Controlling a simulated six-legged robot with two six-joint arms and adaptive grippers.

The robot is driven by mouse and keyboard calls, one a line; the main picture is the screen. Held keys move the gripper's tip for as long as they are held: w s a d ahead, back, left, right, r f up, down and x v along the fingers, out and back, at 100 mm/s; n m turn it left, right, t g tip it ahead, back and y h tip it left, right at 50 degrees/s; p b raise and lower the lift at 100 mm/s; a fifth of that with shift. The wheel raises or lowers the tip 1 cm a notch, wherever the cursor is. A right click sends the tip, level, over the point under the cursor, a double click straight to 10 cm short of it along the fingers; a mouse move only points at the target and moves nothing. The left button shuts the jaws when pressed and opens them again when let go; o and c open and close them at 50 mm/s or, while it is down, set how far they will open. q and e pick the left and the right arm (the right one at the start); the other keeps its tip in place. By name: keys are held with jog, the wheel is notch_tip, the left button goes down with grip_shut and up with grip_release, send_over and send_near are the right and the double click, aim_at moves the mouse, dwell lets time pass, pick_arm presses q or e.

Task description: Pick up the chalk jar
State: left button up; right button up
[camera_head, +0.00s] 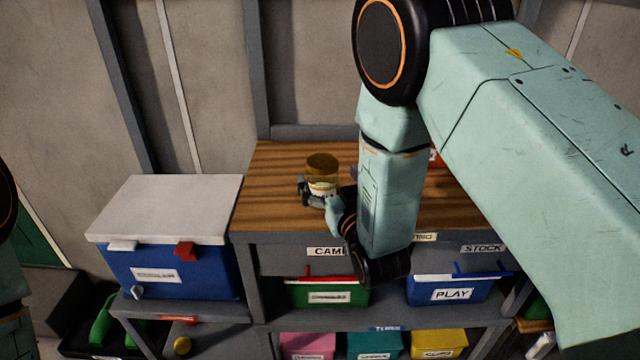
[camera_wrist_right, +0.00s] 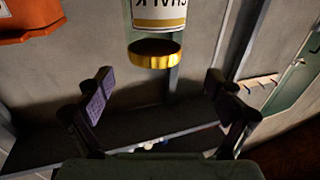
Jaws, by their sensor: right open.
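The chalk jar (camera_head: 321,172) stands on the wooden top of the shelf unit, with a gold-brown lid and a pale label. My right gripper (camera_head: 324,198) is open at the jar's near side, low down; one finger shows at the jar's left, and the other side is partly hidden by my arm. In the right wrist view, the picture is upside down: the jar (camera_wrist_right: 158,22), with its CHALK label and gold lid, lies ahead and between the two open fingers (camera_wrist_right: 160,98). No finger visibly touches it. My left gripper is out of view.
The wooden top (camera_head: 275,185) is clear left of the jar. A blue cooler with a white lid (camera_head: 165,208) stands at the left. An orange object (camera_wrist_right: 38,18) shows beside the jar in the wrist view. Labelled bins, including a blue PLAY bin (camera_head: 450,291), fill shelves below.

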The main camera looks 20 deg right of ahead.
aim_at(323, 160)
jog(key=shift+w+a, duration=0.2)
jog(key=shift+w, duration=0.65)
jog(key=w, duration=0.1)
jog(key=w+d, duration=0.1)
jog(key=w+f, duration=0.1)
jog(key=w, duration=0.1)
jog(key=shift+w+d, duration=0.1)
jog(key=shift+d, duration=0.05)
jog(key=shift+w+a+r, duration=0.1)
jog(key=shift+w+a, duration=0.15)
jog(key=shift+w, duration=0.1)
jog(key=shift+d, duration=0.2)
jog(key=c, duration=0.3)
jog(key=shift+a, duration=0.25)
jog(key=c, duration=0.5)
jog(key=shift+d, duration=0.1)
jog(key=c, duration=1.1)
jog(key=shift+o, duration=0.2)
